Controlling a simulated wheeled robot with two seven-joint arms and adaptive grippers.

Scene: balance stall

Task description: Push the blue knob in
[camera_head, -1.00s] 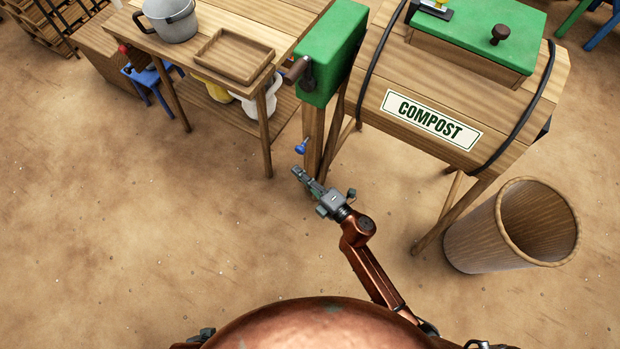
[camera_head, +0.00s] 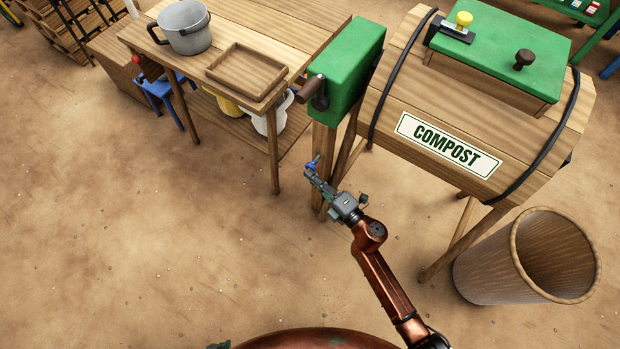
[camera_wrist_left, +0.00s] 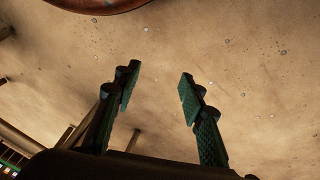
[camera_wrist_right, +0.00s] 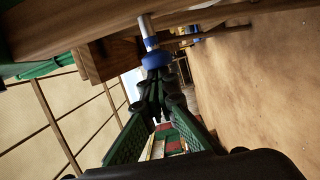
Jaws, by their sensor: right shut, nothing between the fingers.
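The blue knob (camera_head: 312,163) sits on the wooden post under the green box, low beside the work table. In the right wrist view the blue knob (camera_wrist_right: 155,58) shows on a pale metal shaft that runs into wood. My right gripper (camera_head: 311,173) is shut and empty, its tips right at the knob. In the right wrist view its fingertips (camera_wrist_right: 156,76) overlap the knob's near side; I cannot tell whether they touch it. My left gripper (camera_wrist_left: 157,88) is open and empty above bare ground in the left wrist view.
The green box (camera_head: 346,68) with a crank handle stands over the knob. The compost barrel (camera_head: 480,100) is to its right, with a wooden bin (camera_head: 490,262) in front. The work table (camera_head: 258,108) with a pot (camera_head: 187,38) and tray (camera_head: 247,88) is left. Ground at front left is clear.

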